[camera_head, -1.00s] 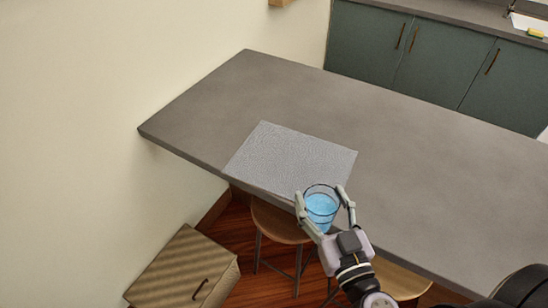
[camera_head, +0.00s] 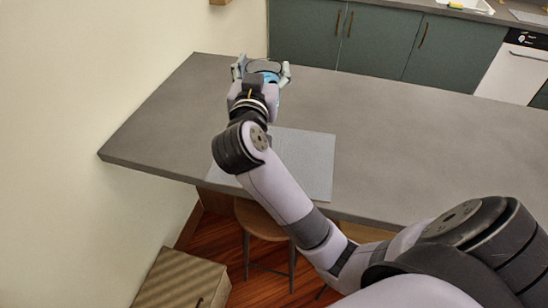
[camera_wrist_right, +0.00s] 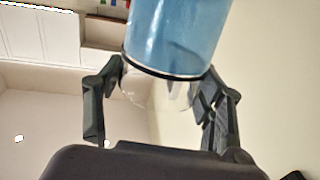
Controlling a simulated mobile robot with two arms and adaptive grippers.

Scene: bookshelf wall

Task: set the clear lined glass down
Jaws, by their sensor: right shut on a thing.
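The clear lined glass (camera_head: 270,77) with blue contents is at the far left part of the grey table, mostly hidden behind my right wrist in the head view. My right gripper (camera_head: 262,71) is shut on it, with one finger on each side. In the right wrist view the glass (camera_wrist_right: 172,38) fills the top middle, blue above a dark line and clear below, between the dark fingers of my right gripper (camera_wrist_right: 160,105). I cannot tell whether its base touches the table. My left gripper is not in view.
The grey table (camera_head: 400,130) is clear on both sides of my arm. A light grey mat (camera_head: 310,160) lies at its near edge, partly under my forearm. A stool (camera_head: 262,222) and a wooden cabinet (camera_head: 180,282) stand below. Green cupboards (camera_head: 385,42) are behind.

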